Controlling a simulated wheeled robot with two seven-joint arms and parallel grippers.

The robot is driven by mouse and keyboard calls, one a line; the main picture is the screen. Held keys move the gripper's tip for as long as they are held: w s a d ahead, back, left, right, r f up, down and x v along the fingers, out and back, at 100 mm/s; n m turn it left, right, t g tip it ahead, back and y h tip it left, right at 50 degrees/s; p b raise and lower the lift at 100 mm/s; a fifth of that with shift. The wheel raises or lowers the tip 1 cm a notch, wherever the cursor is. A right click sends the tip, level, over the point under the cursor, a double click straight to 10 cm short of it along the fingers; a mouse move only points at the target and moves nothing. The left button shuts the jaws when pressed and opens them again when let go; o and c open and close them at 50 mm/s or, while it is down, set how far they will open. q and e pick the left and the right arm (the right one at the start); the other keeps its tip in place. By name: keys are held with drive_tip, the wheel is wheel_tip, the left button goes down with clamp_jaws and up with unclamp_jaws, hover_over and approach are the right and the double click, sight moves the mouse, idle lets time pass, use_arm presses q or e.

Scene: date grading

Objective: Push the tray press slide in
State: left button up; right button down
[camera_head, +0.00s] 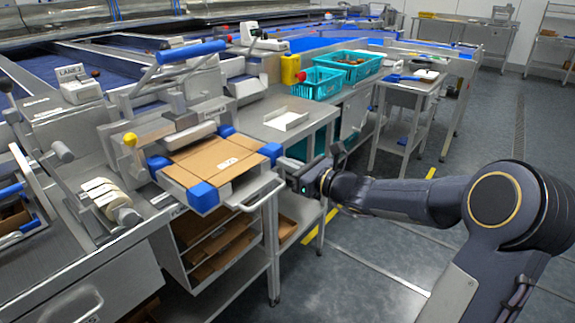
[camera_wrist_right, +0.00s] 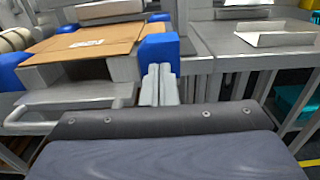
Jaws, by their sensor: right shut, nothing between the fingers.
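The tray press slide (camera_head: 240,196) sticks out at the front of the press, with a flat brown cardboard tray (camera_head: 213,156) between blue corner blocks and a pale bar handle (camera_head: 256,196) at its front. The slide's handle also shows at the left of the right wrist view (camera_wrist_right: 68,106). My right gripper (camera_head: 293,181) is at the slide's right front corner, to the right of the handle. In the right wrist view its fingers (camera_wrist_right: 159,72) are together and empty, just below the blue corner block (camera_wrist_right: 158,50). I cannot tell whether they touch it. My left gripper is out of view.
A lever with a blue grip (camera_head: 192,51) stands above the press. To the right are a bench with a white open tray (camera_head: 286,118) and teal crates (camera_head: 318,84). Shelves of cardboard (camera_head: 222,245) sit below the slide. The floor at front right is clear apart from my arm.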

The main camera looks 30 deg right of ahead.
sight(273, 158)
drive_tip(key=x, duration=0.4)
drive_tip(key=shift+w+a+b, duration=0.1)
drive_tip(key=shift+w+b, duration=0.15)
drive_tip(key=shift+b, duration=0.1)
